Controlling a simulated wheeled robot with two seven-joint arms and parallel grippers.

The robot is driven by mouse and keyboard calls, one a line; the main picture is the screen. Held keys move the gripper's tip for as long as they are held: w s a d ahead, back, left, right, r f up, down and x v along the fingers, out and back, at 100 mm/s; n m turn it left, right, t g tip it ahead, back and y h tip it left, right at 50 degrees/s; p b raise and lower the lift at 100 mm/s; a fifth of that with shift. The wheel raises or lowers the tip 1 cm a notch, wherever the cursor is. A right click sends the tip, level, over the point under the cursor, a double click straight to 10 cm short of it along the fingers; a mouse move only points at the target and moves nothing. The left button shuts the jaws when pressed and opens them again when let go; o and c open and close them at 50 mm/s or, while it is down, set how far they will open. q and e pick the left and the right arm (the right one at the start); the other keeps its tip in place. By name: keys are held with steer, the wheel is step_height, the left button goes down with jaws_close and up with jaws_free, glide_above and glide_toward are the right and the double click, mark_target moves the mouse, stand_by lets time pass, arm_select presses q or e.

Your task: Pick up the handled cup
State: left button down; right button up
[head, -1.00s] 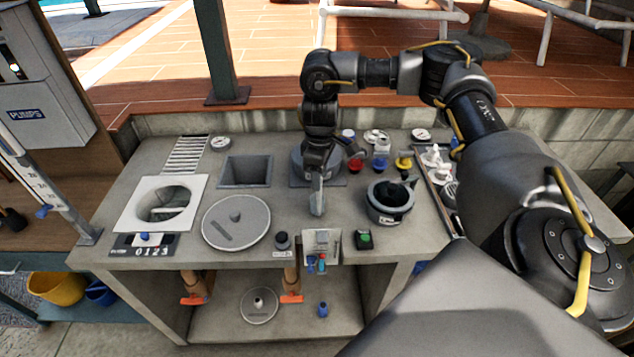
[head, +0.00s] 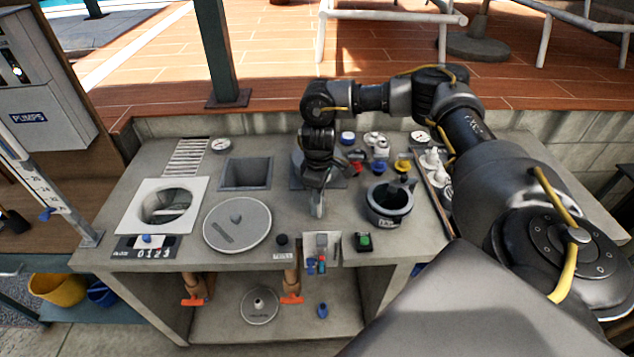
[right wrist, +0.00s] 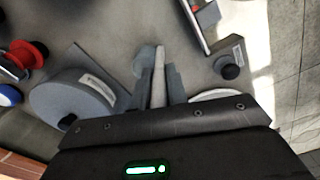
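A dark grey round cup (head: 385,218) with a small label stands on the grey counter, right of my right gripper in the head view. A dark piece, seemingly a handle, sticks up at its back right rim. This is the thing that best fits the handled cup. My right gripper (head: 317,208) points down over the counter, left of the cup and apart from it. I cannot make out the cup there. My left gripper is not in view.
A grey disc lid (head: 237,222) and a square recess (head: 246,173) lie left of the gripper. Red, blue and yellow valves stand behind the cup, a tray (head: 432,190) with white items right of it. A green button box (head: 364,241) and a black knob (head: 282,240) are in front.

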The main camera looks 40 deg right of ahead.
jaws_close()
steer(key=shift+r, duration=0.15)
steer(key=r, duration=0.1)
steer(key=r+b, duration=0.1)
steer(key=r, duration=0.1)
steer(key=shift+w+a+r, duration=0.15)
steer(key=shift+a+r, duration=0.1)
steer(key=s+a+r+b, duration=0.2)
steer(key=a+r+b, duration=0.1)
steer(key=a+r, duration=0.6)
steer(key=shift+a+r, duration=0.15)
steer(key=shift+a, duration=2.1)
